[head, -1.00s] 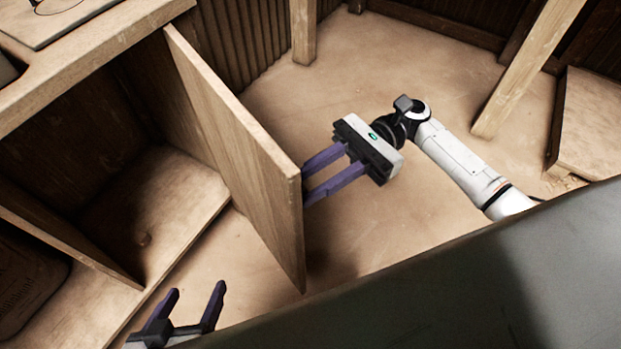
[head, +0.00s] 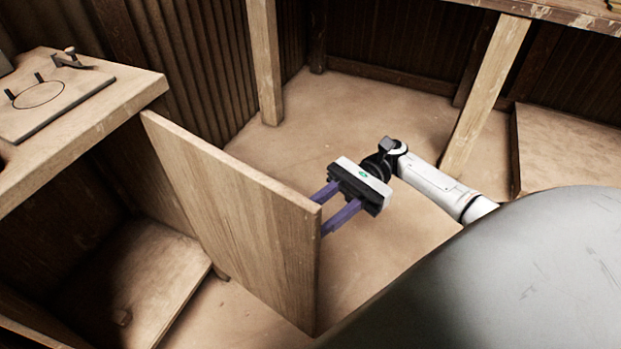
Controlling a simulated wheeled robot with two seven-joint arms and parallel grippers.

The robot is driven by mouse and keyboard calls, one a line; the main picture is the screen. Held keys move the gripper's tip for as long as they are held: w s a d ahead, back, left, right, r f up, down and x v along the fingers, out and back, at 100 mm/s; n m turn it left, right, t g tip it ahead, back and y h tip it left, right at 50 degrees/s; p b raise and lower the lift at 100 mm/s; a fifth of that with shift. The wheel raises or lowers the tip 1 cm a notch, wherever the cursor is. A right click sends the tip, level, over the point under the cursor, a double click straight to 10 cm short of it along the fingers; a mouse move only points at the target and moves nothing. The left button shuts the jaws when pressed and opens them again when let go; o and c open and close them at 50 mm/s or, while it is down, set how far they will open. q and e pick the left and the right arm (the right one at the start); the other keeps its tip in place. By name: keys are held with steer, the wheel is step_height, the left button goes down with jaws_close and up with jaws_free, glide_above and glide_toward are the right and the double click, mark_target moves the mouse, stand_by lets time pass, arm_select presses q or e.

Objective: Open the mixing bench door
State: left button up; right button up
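The mixing bench door (head: 235,225) stands swung out from the bench, its wide wooden face toward me. The bench (head: 95,120) is at the left, and its open compartment (head: 150,275) shows a bare shelf floor. My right gripper (head: 324,212) is at the door's free edge, on the far side. Its two purple fingers are spread apart, with their tips partly hidden behind the door, so I cannot tell whether they touch it. My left gripper is out of view.
A board with a drawn circle and small pegs (head: 45,100) lies on the bench top. Wooden posts (head: 266,60) and (head: 485,95) stand behind. A low wooden platform (head: 570,150) is at the right. Open floor (head: 350,110) lies between them.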

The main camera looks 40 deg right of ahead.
steer(key=shift+o, duration=1.2)
steer(key=shift+w+a, duration=0.1)
arm_select(q)
steer(key=b, duration=0.1)
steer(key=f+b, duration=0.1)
steer(key=b, duration=0.1)
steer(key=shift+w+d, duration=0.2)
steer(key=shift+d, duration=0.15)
arm_select(e)
steer(key=w+d, duration=0.1)
steer(key=d, duration=0.9)
steer(key=shift+w+d, duration=0.15)
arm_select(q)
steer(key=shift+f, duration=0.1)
